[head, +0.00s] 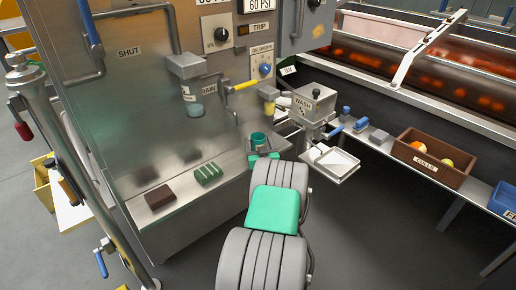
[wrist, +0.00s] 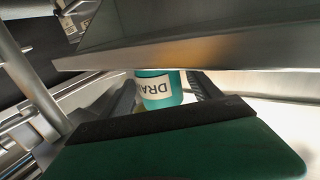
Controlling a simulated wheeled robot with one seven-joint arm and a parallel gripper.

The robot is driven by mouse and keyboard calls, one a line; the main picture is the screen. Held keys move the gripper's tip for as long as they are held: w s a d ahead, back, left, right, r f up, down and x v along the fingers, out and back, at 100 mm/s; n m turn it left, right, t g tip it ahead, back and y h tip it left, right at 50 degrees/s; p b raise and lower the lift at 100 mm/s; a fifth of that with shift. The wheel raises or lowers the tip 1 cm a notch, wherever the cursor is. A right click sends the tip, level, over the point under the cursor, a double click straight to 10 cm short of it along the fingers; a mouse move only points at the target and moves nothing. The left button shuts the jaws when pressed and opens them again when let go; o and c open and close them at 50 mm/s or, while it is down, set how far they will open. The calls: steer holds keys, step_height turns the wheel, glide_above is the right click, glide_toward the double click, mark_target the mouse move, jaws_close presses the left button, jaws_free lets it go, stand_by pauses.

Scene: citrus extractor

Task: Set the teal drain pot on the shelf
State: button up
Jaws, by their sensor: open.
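The teal drain pot (head: 258,139) stands upright, as far as I can see, at the right end of the steel shelf (head: 226,166) in the head view. In the wrist view the pot (wrist: 160,90), with a white label reading "DRA", shows between the dark fingers of my gripper (wrist: 163,84). My gripper (head: 263,155) is open around or just in front of the pot; I cannot tell whether a finger touches it. The pot's base is hidden in both views.
A brown block (head: 161,198) and a green ribbed block (head: 208,174) lie on the shelf to the left. A yellow-handled valve (head: 242,87) is above. The wash unit (head: 312,103) and a white tray (head: 332,162) stand close on the right.

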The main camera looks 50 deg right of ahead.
steer(key=c, duration=1.4)
steer(key=shift+r, duration=0.15)
steer(key=shift+c, duration=0.2)
